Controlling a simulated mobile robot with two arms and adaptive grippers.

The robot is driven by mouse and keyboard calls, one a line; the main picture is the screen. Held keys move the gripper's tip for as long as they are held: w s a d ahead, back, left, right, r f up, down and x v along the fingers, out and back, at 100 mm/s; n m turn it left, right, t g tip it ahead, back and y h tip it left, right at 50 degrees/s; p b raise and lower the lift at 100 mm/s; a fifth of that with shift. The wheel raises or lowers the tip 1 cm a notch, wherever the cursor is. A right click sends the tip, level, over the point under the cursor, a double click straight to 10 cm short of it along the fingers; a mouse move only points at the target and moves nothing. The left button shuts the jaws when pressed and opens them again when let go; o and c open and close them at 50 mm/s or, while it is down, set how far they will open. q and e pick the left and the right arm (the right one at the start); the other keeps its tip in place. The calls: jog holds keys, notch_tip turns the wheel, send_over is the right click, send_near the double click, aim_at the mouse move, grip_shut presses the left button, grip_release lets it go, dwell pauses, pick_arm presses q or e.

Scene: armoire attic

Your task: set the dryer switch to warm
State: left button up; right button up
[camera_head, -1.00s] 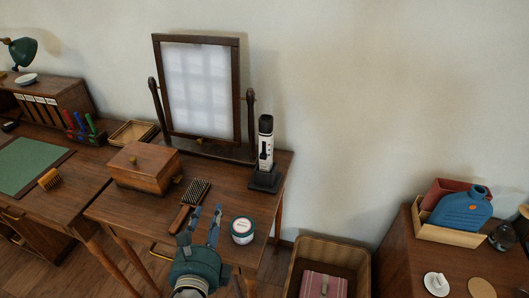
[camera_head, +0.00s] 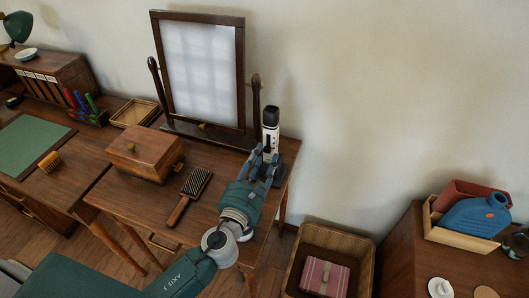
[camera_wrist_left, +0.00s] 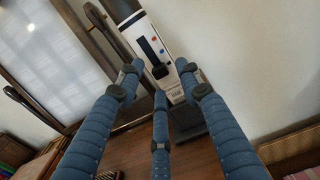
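The dryer (camera_head: 270,127), white with a black top, stands upright in a dark stand at the right end of the dressing table (camera_head: 150,205). In the left wrist view the dryer's white front panel (camera_wrist_left: 172,40) has a dark slot (camera_wrist_left: 149,48) with red and blue marks beside it. A dark switch knob (camera_wrist_left: 160,71) seems to sit at the slot's lower end. My left gripper (camera_head: 264,158) is just in front of the dryer, its fingers spread and empty. In the wrist view the fingertips (camera_wrist_left: 160,80) are below and beside the panel; contact cannot be told.
A mirror (camera_head: 203,70) stands behind left of the dryer. A wooden box (camera_head: 145,152) and a brush (camera_head: 190,195) lie left of my gripper. A basket (camera_head: 335,240) stands on the floor at right. The wall is close behind the dryer.

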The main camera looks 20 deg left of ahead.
aim_at(268, 136)
pick_arm(q)
jog(key=shift+w, duration=0.8)
jog(key=shift+c, duration=1)
grip_shut()
jog(key=shift+r+p, duration=0.35)
jog(key=shift+p, duration=0.05)
notch_tip(268, 136, up, 4)
jog(key=p, duration=0.4)
jog(key=shift+f, duration=0.15)
pick_arm(e)
jog(key=r, duration=0.1)
jog(key=w+r, duration=0.1)
jog(key=r, duration=0.2)
jog(key=shift+w+r, duration=0.25)
jog(key=shift+r, duration=0.15)
